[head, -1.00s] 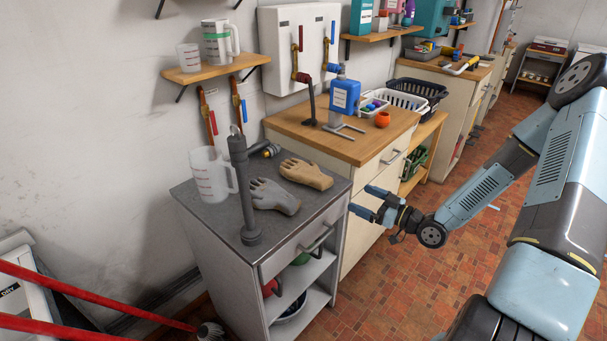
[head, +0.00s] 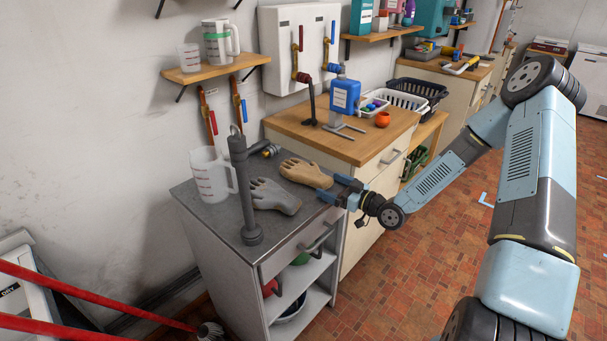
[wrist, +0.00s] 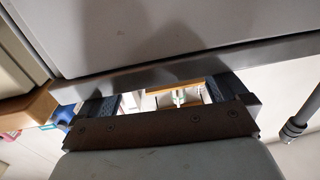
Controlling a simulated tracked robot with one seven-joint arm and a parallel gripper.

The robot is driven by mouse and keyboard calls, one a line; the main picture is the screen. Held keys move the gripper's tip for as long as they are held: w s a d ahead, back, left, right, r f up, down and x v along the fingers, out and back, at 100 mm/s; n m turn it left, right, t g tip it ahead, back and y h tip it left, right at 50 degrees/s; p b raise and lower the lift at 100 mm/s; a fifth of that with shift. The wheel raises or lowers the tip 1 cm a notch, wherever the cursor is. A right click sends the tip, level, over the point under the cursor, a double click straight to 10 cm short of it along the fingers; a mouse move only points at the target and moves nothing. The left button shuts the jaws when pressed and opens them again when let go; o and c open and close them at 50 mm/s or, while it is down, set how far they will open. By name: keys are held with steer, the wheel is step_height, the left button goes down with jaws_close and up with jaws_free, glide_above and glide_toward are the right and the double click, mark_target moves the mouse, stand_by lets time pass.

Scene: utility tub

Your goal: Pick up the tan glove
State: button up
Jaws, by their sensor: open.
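The tan glove (head: 306,173) lies flat on the grey metal counter (head: 205,215), toward its back right, in the head view. A grey glove (head: 273,196) lies just in front and to the left of it. My gripper (head: 328,187) is open and empty at the counter's right edge, close to the tan glove's right end; I cannot tell its exact height or gap. In the wrist view my open fingers (wrist: 164,98) show beside a grey edge, and neither glove is recognisable there.
A dark upright pipe (head: 244,195) stands at the counter's front, with a clear measuring jug (head: 211,176) behind it. Tiled floor at right is open.

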steer(key=shift+x, duration=0.95)
steer(key=shift+c, duration=0.4)
steer(key=c, duration=1)
